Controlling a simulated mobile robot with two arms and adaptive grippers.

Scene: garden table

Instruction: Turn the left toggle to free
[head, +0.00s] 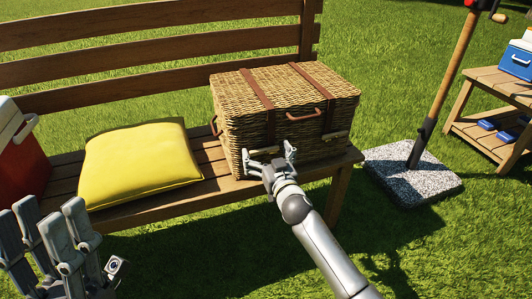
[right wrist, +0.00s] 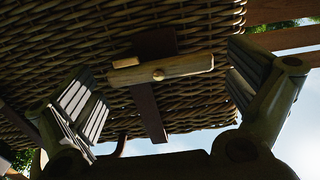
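A wicker hamper (head: 240,110) with two leather straps stands shut on the bench. Its left toggle is a small pale wooden bar, mostly hidden behind my right gripper in the head view. In the right wrist view a toggle (right wrist: 185,70) with a round pin lies crosswise over a dark strap (right wrist: 147,108). The right toggle (head: 336,135) shows on the hamper's front. My right gripper (head: 268,156) is open in front of the left strap, its fingers (right wrist: 165,88) either side of the toggle, apart from it. My left gripper (head: 50,217) is open and empty, lower left.
A yellow cushion (head: 138,163) lies on the wooden bench (head: 188,203) left of the hamper. A red cooler (head: 20,155) stands at the far left. A pole on a stone base (head: 410,175) and a side table (head: 490,80) are right. Grass in front is clear.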

